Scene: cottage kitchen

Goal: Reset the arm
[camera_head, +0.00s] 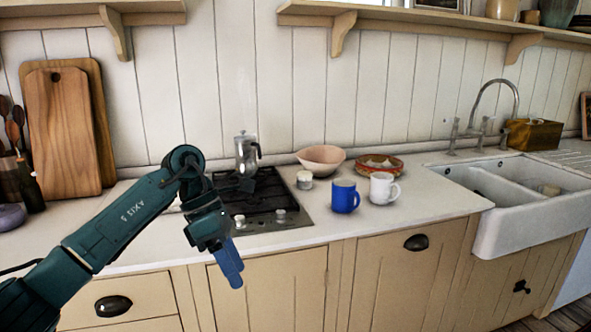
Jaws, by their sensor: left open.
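My left arm comes in from the lower left and bends down at the wrist in front of the stove. My left gripper (232,275) is open, with its blue fingers pointing down in front of the counter's front edge and the cabinet. The fingers overlap each other from this angle, and I see nothing held between them. My right gripper is not in the picture.
A stove (262,207) with a moka pot (245,153) is behind the gripper. A blue mug (344,197), a white mug (381,188), a pink bowl (320,158) and a patterned dish (379,163) stand to its right. The sink (500,218) is further right. Cutting boards (62,135) lean at left.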

